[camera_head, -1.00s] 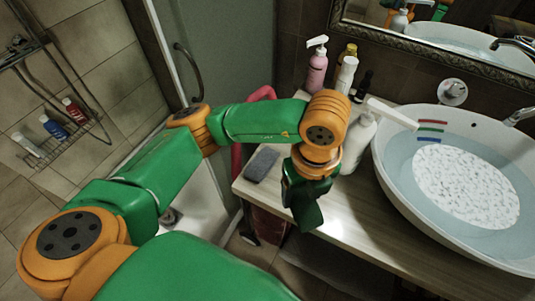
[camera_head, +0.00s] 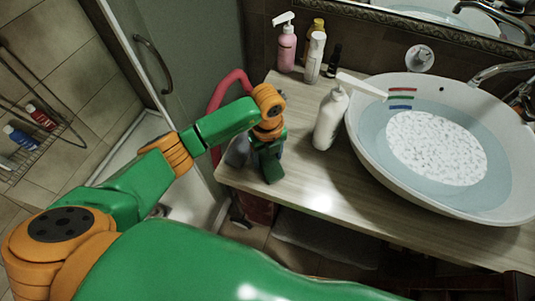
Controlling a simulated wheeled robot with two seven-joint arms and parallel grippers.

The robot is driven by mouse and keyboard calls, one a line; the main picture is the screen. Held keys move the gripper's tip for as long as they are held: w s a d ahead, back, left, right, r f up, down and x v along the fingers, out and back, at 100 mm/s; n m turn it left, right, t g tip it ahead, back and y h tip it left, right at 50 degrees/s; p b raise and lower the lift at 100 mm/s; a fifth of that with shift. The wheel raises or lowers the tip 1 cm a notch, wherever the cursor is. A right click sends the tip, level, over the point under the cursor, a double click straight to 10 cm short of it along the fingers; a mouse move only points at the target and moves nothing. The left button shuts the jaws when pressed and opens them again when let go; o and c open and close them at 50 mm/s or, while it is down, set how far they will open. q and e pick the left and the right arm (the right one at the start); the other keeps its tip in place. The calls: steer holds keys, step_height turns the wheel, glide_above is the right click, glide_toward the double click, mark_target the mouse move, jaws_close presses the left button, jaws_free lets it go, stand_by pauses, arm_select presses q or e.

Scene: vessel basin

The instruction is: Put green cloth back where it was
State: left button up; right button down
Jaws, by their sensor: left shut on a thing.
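My left gripper (camera_head: 267,152) is at the left end of the wooden counter, to the left of the large white pump bottle. It is shut on a dark green piece, which looks like the green cloth (camera_head: 271,170), hanging below the fingers at the counter top. Whether the cloth touches the counter is hard to tell. A grey-blue block (camera_head: 238,152) lies just left of the gripper, partly hidden by it. My right gripper is out of view.
The white pump bottle (camera_head: 329,120) stands between the gripper and the white basin (camera_head: 360,140) of water. Pink (camera_head: 286,50) and white (camera_head: 314,60) bottles stand at the back. A red curved rail (camera_head: 222,90) is left of the counter (camera_head: 310,190). The counter front is clear.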

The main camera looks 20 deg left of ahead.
mark_target(267, 157)
arm_select(q)
steer(key=o, duration=1.2)
steer(key=shift+r, duration=0.25)
step_height(267, 157, up, 6)
steer(key=shift+w+f+b, duration=0.1)
steer(key=shift+f+b, duration=0.1)
steer(key=shift+b, duration=0.35)
step_height(267, 157, up, 6)
steer(key=shift+r, duration=0.1)
